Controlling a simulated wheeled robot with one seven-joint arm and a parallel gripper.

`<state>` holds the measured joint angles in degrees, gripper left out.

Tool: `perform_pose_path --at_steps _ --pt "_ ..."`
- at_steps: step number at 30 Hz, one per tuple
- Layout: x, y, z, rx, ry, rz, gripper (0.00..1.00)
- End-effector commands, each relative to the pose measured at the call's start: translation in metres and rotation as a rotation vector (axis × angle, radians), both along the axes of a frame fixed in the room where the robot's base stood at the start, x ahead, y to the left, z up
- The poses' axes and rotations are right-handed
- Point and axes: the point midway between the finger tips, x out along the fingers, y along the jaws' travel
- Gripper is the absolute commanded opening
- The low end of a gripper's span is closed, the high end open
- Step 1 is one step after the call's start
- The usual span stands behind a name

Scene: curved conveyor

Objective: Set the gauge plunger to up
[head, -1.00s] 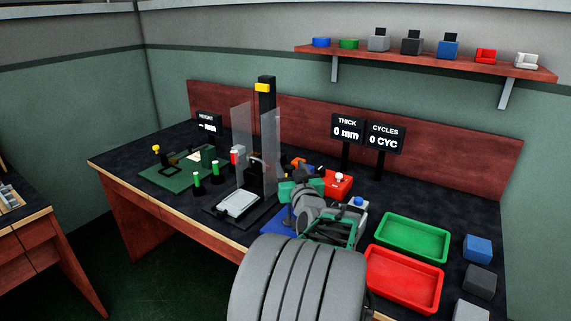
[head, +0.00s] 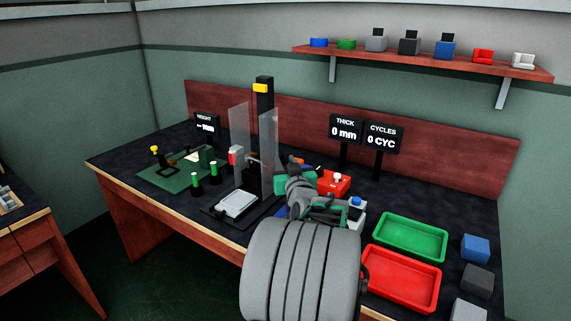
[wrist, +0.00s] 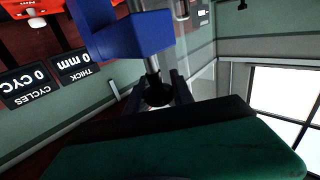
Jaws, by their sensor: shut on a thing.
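In the wrist view, the gauge is a blue block (wrist: 130,37) with a metal rod (wrist: 151,68) that ends in a dark round knob (wrist: 158,93), which I take to be the plunger. My gripper (wrist: 165,95) is shut at this knob; a large dark and green finger fills the lower part of the view and hides part of the contact. In the head view, my gripper (head: 306,179) is over the middle of the bench, and my arm hides most of the gauge. Only a small blue part (head: 279,212) shows beside it. The plunger's height cannot be read there.
The THICK display (head: 345,130) reads 0 mm, beside the CYCLES display (head: 382,138). A press with clear guards (head: 268,140) stands close left of my gripper. A red box (head: 334,184) is behind it. Green (head: 410,218) and red trays (head: 402,300) lie to the right.

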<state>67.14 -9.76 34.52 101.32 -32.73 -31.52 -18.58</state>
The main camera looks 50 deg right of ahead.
Motion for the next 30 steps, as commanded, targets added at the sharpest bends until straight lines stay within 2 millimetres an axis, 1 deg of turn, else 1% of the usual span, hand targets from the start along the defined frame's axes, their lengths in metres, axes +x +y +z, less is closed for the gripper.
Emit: perform_pose_path --at_steps 1,3,30 --pt "0.0000 0.0000 -0.0001 0.000 0.000 0.000 0.05" --pt "-0.0001 0.0001 -0.0001 0.000 0.000 0.000 0.00" --pt "-0.0003 -0.0001 -0.0005 0.001 0.001 0.000 0.00"
